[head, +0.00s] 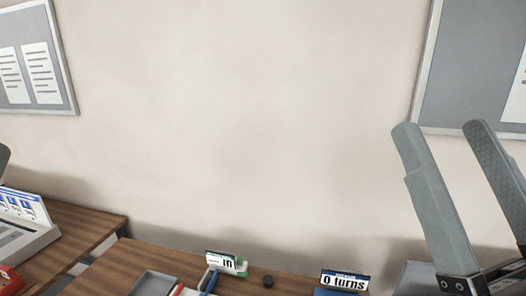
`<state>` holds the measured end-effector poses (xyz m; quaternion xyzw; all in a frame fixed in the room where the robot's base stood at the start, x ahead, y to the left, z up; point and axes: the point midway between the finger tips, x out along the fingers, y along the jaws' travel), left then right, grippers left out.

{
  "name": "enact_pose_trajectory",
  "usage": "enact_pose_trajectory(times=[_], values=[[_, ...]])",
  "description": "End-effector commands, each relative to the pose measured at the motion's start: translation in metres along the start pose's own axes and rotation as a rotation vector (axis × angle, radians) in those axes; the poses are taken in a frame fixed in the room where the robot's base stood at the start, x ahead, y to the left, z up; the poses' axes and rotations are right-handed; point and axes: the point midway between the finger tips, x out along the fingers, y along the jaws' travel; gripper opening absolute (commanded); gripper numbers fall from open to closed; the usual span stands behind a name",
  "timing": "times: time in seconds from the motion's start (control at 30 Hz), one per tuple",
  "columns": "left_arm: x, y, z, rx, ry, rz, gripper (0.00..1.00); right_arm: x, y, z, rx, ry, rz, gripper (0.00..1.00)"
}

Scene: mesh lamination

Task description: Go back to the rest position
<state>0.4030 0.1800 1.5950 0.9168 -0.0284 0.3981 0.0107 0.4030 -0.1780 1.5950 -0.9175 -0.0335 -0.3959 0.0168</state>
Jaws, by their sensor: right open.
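My right gripper (443,130) stands raised at the right edge in the head view, its two grey fingers pointing up and set well apart. Nothing is between the fingers, and it is in front of the wall, clear of the tables. A small rounded grey piece (3,157) at the left edge looks like the tip of my left gripper. The rest of it is out of frame, so its jaws cannot be judged.
A left table (85,222) bears a light grey device (22,240). Grey boards (463,75) hang on the wall.

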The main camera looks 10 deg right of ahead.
Motion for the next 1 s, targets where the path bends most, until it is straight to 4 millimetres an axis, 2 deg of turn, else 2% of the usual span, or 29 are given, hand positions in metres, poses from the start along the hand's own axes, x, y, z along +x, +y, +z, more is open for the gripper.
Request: enact_pose_trajectory(times=[0.03,0.17,0.4,0.5,0.63,1.0], values=[[0.033,0.000,-0.032,0.000,0.005,0.000,1.00,0.033,0.000,-0.034,-0.007,0.011,0.001,0.85],[0.069,0.000,-0.067,0.000,0.008,0.000,1.00,0.069,0.000,-0.067,-0.010,0.010,0.003,0.85],[0.146,-0.001,-0.139,0.000,0.007,0.000,1.00,0.145,0.000,-0.139,-0.013,0.010,0.004,0.85],[0.165,-0.001,-0.156,0.000,0.007,0.000,1.00,0.164,0.000,-0.156,-0.014,0.010,0.004,0.85],[0.172,-0.001,-0.163,0.000,0.006,0.000,1.00,0.171,0.000,-0.164,-0.014,0.010,0.005,0.85],[0.169,-0.001,-0.160,0.000,0.006,0.000,1.00,0.169,0.001,-0.161,-0.015,0.010,0.005,0.85]])
